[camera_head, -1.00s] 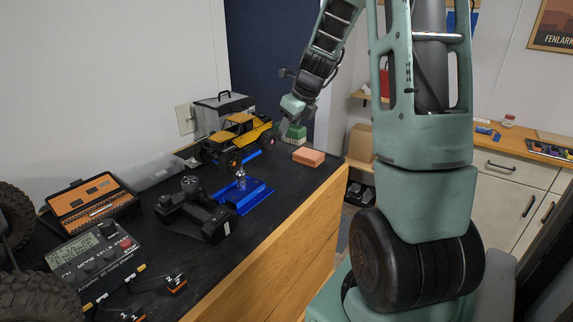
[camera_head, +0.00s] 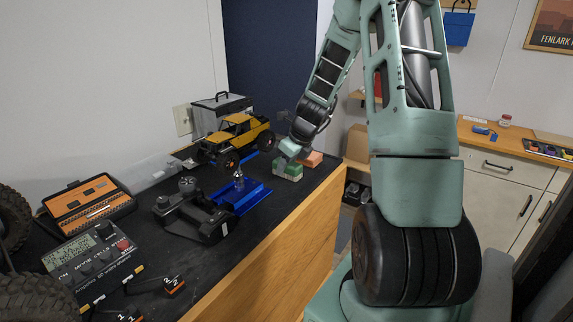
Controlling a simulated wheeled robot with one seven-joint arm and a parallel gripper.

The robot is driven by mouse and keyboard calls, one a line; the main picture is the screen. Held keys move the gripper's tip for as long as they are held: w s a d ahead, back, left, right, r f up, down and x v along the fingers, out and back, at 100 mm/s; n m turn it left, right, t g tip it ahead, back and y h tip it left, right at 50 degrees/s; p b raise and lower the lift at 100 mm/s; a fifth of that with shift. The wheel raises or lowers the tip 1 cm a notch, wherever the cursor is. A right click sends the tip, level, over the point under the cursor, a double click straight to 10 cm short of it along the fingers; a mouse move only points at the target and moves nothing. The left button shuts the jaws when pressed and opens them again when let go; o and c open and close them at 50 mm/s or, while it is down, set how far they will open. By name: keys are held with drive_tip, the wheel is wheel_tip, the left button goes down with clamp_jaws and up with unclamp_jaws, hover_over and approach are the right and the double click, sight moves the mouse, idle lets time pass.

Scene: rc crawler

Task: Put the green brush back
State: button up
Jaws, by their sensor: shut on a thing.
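The green brush (camera_head: 288,171) is at the right edge of the black bench top, with a green upper part and a paler lower part. My gripper (camera_head: 287,160) is above it, shut on its top. I cannot tell whether the brush touches the bench. An orange block (camera_head: 312,159) lies just behind and to the right of the brush, partly hidden by my gripper.
A yellow toy crawler (camera_head: 236,139) stands behind and left of the brush. A blue stand (camera_head: 241,195) and a black transmitter (camera_head: 192,214) are nearer. A digital meter (camera_head: 93,262) and an orange case (camera_head: 88,205) lie at left.

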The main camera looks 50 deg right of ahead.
drive_tip(key=o, duration=1)
drive_tip(key=shift+f, duration=0.1)
drive_tip(key=shift+o, duration=0.2)
drive_tip(key=v, duration=1.2)
drive_tip(key=shift+b, duration=0.3)
